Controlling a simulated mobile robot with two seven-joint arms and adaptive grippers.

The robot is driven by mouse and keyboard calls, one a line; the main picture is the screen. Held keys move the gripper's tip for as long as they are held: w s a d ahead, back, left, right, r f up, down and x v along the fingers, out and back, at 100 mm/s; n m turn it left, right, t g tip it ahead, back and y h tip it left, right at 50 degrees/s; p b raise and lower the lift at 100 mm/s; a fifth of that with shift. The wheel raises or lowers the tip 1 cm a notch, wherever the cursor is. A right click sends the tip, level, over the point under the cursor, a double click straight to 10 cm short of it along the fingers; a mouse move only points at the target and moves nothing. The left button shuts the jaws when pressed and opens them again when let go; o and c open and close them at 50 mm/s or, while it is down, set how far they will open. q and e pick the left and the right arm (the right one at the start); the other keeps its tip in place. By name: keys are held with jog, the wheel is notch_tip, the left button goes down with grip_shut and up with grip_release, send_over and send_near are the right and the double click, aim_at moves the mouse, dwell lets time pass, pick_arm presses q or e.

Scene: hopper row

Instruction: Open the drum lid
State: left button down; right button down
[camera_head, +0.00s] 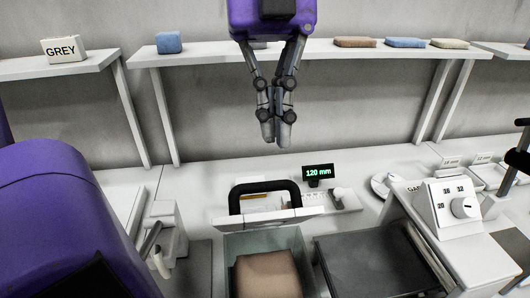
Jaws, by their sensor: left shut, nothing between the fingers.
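My left gripper (277,136) hangs from the top middle, pointing down, with its fingers shut together and nothing between them. Below it and apart from it is a black U-shaped handle (265,187) on a white panel (270,218). The panel lies along the back edge of a clear-walled box (240,245) that holds a brown block (267,275). I cannot tell for certain whether this panel is the drum lid. My right gripper is not in view.
A dark flat plate (378,265) is right of the box. A dial box (453,205) stands at right. Shelves behind hold a GREY box (64,49), a blue block (169,43) and several flat blocks. My purple arm fills the lower left.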

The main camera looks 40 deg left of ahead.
aim_at(277, 189)
pick_arm(q)
jog(key=x, duration=0.8)
jog(key=shift+f, duration=0.15)
jog(key=shift+s+d+f, duration=0.1)
jog(key=shift+d+f, duration=0.1)
jog(key=shift+f, duration=0.25)
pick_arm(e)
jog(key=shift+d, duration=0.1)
